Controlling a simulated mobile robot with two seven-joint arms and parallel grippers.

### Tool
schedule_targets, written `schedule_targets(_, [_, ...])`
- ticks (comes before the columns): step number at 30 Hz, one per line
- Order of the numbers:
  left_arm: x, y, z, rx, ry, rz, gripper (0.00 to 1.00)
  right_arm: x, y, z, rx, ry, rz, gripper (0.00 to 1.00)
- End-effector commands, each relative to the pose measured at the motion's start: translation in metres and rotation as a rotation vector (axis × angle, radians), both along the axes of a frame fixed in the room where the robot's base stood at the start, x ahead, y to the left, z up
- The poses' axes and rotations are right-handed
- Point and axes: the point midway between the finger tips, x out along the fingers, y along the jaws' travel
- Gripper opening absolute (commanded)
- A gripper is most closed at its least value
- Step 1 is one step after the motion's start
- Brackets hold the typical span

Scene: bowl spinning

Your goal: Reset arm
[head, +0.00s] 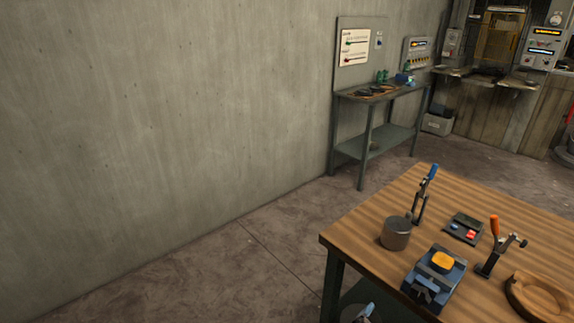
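Neither of my grippers can be made out in the head view. A small grey-blue shape is cut off by the bottom edge beside the workbench, and I cannot tell what it is. The wooden workbench (350,236) fills the lower right. On it, a round brown wooden piece (515,296), which looks like a bowl or dish, is cut off by the right edge. A blue-grey fixture (420,284) with a yellow top stands at the bench's near side. A grey metal cylinder (396,235) stands upright behind it.
A blue-handled clamp (429,180), an orange-handled clamp (494,230) and a dark button box (464,228) stand on the bench. A green side table (378,140) stands against the wall. Machines with panels stand at the back right. The floor at left is clear.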

Motion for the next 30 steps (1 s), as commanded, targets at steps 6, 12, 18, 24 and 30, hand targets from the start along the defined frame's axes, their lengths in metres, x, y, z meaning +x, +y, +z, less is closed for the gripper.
schedule_targets(6, [0.002,0.0,0.003,0.0,-0.008,-0.001,0.43,0.007,0.009,-0.017,0.643,-0.244,-0.012,0.82])
schedule_targets(12, [0.002,0.0,0.002,0.0,-0.01,-0.001,0.43,-0.003,0.011,-0.03,1.223,-0.428,-0.106,0.82])
schedule_targets(18, [0.003,0.0,0.0,0.001,-0.01,-0.001,0.43,-0.024,0.005,-0.034,1.749,-0.583,-0.26,0.82])
schedule_targets(24, [0.003,-0.001,-0.003,0.0,-0.011,-0.001,0.43,-0.055,-0.012,-0.034,2.153,-0.701,-0.438,0.82])
schedule_targets(30, [0.005,-0.001,-0.006,0.0,-0.014,-0.002,0.43,-0.1,-0.041,-0.044,2.298,-0.742,-0.574,0.82])
